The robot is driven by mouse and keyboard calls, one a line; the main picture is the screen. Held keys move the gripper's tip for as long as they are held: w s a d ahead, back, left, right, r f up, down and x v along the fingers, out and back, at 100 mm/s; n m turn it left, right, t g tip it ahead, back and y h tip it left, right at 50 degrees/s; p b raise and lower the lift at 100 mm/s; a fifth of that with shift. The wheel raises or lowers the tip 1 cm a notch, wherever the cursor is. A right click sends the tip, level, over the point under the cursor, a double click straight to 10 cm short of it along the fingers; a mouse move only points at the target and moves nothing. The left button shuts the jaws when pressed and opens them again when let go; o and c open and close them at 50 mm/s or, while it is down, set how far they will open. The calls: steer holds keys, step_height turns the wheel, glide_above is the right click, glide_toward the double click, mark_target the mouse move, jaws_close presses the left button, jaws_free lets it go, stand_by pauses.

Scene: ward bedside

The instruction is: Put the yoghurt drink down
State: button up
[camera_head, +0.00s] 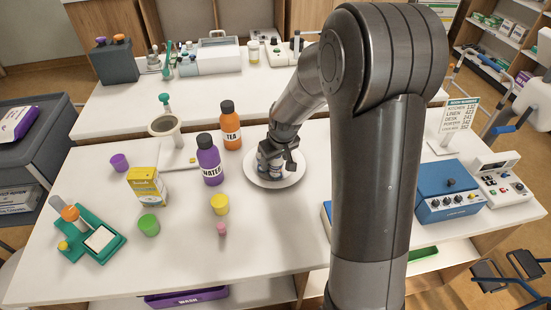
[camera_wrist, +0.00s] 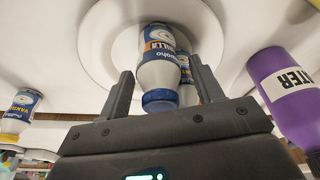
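In the head view my gripper (camera_head: 276,164) is low over the plate (camera_head: 293,181) and hides much of the bottles.
A purple water bottle (camera_head: 210,160) and an orange tea bottle (camera_head: 230,125) stand close left of the plate. A yellow carton (camera_head: 147,187) and several small cups are further left. Another labelled container (camera_wrist: 20,104) shows in the wrist view. The table front (camera_head: 260,250) is clear.

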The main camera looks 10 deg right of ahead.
steer(key=v, duration=1.3)
steer(key=s+d+r+m+t, duration=0.1)
steer(key=s+r, duration=0.2)
steer(key=s, duration=0.5)
steer(key=s+d+r+m+t, duration=0.1)
steer(key=s+r+m, duration=0.1)
steer(key=s, duration=0.6)
steer(key=s+d+r+m+h, duration=0.1)
steer(key=s+r, duration=0.3)
steer(key=s, duration=0.4)
steer(key=shift+r+m+t, duration=0.2)
steer(key=shift+m+t, duration=0.1)
steer(key=shift+t, duration=0.1)
steer(key=shift+c, duration=0.8)
